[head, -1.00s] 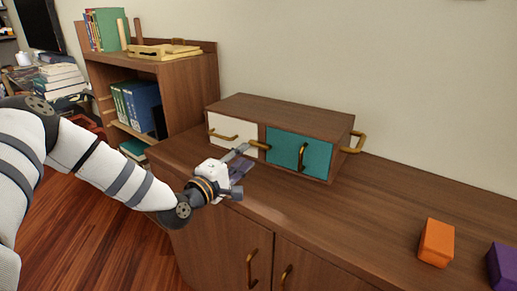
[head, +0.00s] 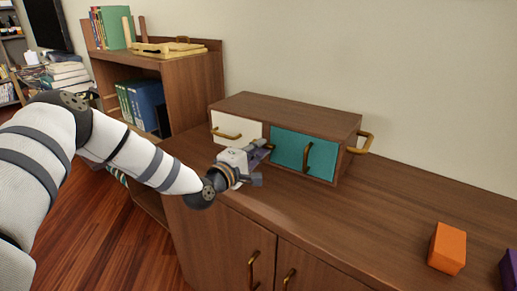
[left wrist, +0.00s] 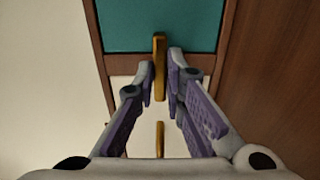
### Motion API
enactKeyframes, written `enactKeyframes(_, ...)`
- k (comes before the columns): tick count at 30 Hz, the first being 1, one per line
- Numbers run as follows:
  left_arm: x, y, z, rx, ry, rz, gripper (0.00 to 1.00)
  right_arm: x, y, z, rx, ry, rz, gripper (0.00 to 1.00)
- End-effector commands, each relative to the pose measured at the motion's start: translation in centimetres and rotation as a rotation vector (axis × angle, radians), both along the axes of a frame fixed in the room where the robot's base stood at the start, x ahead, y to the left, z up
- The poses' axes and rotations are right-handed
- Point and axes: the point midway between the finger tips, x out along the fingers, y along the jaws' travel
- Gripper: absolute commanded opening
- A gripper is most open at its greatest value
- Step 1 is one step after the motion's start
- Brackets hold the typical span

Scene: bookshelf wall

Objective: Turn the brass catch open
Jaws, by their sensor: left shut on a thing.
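The brass catch (left wrist: 160,68) lies across the divide between the teal front and the white front of a small wooden cabinet (head: 290,108). It points along the row, parallel to the white front's handle. My left gripper (head: 262,152) is at the cabinet's face, and its fingers mostly hide the catch in the head view. In the left wrist view, my left gripper's fingers (left wrist: 162,72) stand on either side of the catch and close on it. The teal front (head: 290,148) and white front (head: 232,120) are both shut. My right gripper is out of view.
The teal front has an upright brass handle (head: 306,157); the white front has a level one (head: 226,134). Another brass handle (head: 362,142) sticks out at the cabinet's right side. An orange block (head: 447,248) stands on the wide counter (head: 390,215), clear between it and the cabinet.

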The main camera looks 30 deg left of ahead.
Motion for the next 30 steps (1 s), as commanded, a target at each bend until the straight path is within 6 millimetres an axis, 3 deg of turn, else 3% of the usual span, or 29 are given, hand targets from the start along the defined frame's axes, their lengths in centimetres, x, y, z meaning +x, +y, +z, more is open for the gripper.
enactKeyframes(11, 0.0, 0.0, -0.2, -0.154, -0.001, 0.001, 0.00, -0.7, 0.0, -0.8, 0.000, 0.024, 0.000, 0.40)
enactKeyframes(30, 0.0, 0.1, -0.5, -0.753, -0.008, 0.003, 0.00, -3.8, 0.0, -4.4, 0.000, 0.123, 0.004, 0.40)
